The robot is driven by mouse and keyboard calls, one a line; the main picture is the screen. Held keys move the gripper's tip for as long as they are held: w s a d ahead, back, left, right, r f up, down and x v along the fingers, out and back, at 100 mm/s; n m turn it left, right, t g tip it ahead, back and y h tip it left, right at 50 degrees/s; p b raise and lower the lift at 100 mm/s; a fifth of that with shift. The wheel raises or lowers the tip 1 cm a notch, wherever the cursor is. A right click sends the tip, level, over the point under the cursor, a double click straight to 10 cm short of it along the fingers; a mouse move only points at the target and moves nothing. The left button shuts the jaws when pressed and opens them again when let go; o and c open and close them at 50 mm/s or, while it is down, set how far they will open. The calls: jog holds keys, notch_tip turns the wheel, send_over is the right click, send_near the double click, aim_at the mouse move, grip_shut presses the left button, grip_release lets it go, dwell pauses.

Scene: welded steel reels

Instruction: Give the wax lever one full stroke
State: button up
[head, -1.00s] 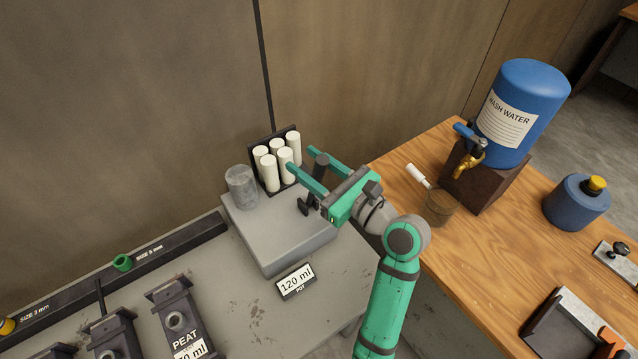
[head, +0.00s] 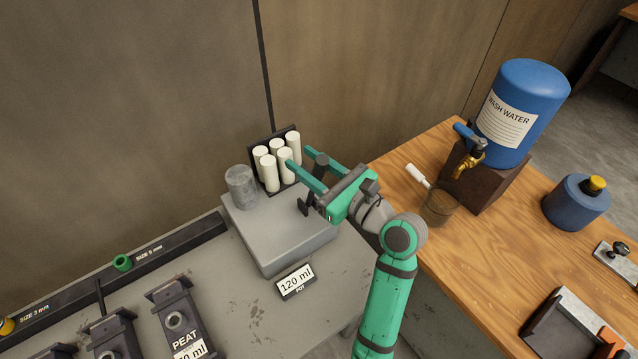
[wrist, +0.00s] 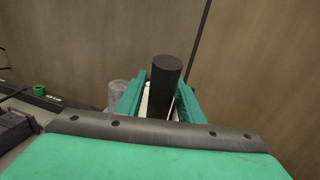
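A dark lever with a round black handle (head: 321,166) stands at the right end of a grey box (head: 275,232). I take it to be the wax lever. My gripper (head: 298,157) reaches around the handle from the right, one green finger on each side. The fingers look open, with a gap beside the handle. In the wrist view the black handle (wrist: 166,84) stands between the fingers, closer to the right one. Whether a finger touches it I cannot tell. A clear cup (head: 241,187) stands on the box's left end.
White cylinders (head: 270,173) stand in a dark rack behind the box, close to my fingertips. A "120 ml POT" sign (head: 296,281) is in front. The wall is close behind.

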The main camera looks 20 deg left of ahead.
jog(key=shift+r, duration=0.25)
jog(key=shift+s+r, duration=0.1)
jog(key=shift+r, duration=0.65)
grip_shut()
